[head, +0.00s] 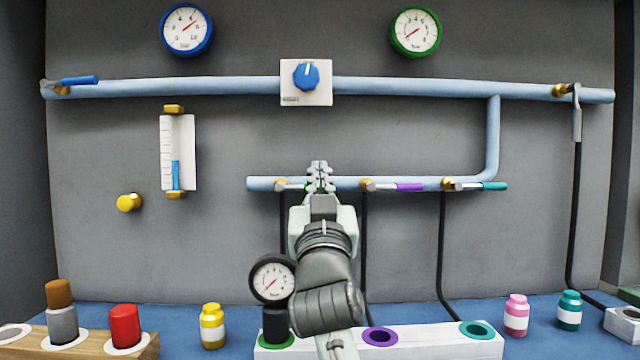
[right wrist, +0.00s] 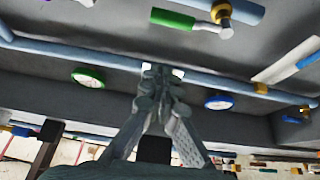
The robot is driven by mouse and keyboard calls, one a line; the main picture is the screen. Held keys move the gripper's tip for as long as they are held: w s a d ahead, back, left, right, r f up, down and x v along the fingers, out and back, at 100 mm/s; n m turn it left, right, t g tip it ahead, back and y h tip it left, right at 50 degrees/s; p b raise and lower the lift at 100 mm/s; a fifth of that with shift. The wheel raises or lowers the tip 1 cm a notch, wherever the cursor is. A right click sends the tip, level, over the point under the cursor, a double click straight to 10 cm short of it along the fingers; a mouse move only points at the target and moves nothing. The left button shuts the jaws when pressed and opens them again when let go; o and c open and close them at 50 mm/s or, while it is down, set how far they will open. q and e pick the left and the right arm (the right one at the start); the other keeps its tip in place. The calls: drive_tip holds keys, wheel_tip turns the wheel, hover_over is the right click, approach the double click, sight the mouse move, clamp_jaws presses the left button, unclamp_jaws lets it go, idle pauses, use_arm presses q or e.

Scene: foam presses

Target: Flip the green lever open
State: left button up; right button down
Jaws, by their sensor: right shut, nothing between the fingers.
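The green lever (right wrist: 172,19) shows in the right wrist view, joined by a pale metal stem to a brass valve (right wrist: 222,12). In the head view that valve (head: 281,184) sits at the left of the lower pipe; its pale stem (head: 294,187) runs right, along the pipe. The green handle is mostly hidden there by my right gripper (head: 320,170). My right gripper is shut and empty, pointing up in front of the lower pipe; it also shows in the right wrist view (right wrist: 160,75). I cannot tell whether it touches the handle. My left gripper is not in view.
The purple lever (head: 409,187) and teal lever (head: 494,186) lie along the same pipe to the right. Black hoses hang below. A black gauge (head: 272,278) stands in the white rack (head: 435,347) beside my forearm. Bottles stand on the blue counter (head: 180,318).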

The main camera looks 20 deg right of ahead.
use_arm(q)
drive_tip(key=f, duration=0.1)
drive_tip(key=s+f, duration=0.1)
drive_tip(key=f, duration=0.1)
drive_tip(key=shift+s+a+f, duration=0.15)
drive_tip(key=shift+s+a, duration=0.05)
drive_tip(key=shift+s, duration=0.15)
use_arm(e)
drive_tip(key=w, duration=0.1)
drive_tip(key=w+d+f, duration=0.1)
drive_tip(key=w, duration=0.2)
drive_tip(key=shift+w+d+f, duration=0.15)
drive_tip(key=shift+w+f, duration=0.05)
drive_tip(key=shift+f, duration=0.15)
